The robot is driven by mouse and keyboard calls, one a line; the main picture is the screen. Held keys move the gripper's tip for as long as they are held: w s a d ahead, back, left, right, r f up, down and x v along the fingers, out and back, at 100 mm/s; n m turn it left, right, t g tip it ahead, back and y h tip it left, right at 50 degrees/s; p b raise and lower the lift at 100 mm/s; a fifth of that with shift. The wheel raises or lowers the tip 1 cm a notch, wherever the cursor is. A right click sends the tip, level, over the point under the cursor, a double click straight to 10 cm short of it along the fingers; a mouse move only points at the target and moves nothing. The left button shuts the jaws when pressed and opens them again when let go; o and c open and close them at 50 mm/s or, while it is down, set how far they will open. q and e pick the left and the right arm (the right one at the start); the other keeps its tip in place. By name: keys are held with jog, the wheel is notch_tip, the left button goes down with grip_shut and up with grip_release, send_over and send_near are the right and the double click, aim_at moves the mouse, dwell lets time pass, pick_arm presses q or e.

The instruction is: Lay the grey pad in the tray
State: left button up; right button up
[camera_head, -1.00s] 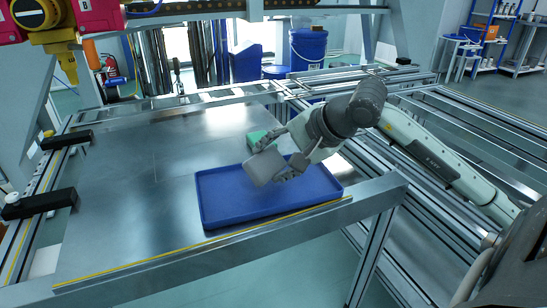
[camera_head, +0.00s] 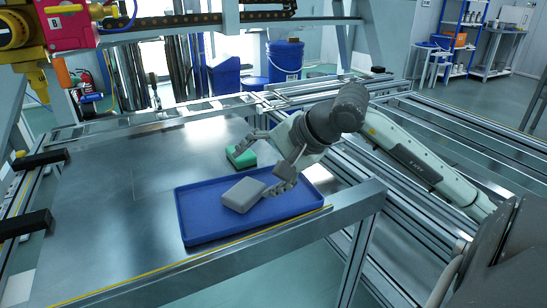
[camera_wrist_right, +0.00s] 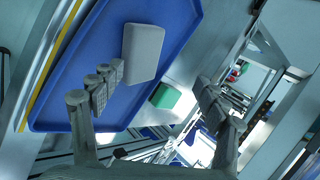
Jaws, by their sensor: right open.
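The grey pad (camera_head: 243,194) lies in the blue tray (camera_head: 195,226), near its middle, and looks flat on the tray floor. The pad also shows in the right wrist view (camera_wrist_right: 143,50), over the blue tray floor (camera_wrist_right: 85,38). My right gripper (camera_head: 262,166) is open and empty. One finger is beside the pad at the tray's right part; the other is past the tray's far edge, near the green block. In the right wrist view the fingers (camera_wrist_right: 160,97) are wide apart, with nothing between their tips. My left gripper is not in view.
A green block (camera_head: 240,156) sits on the metal table (camera_head: 110,200) just behind the tray, close to a right finger. The table left of the tray is clear. A metal rail (camera_head: 240,250) runs along the front edge. Black clamps (camera_head: 40,160) stand at the left edge.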

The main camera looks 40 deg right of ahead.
jog(key=v, duration=1)
jog(key=shift+s, duration=0.15)
jog(key=shift+r, duration=0.15)
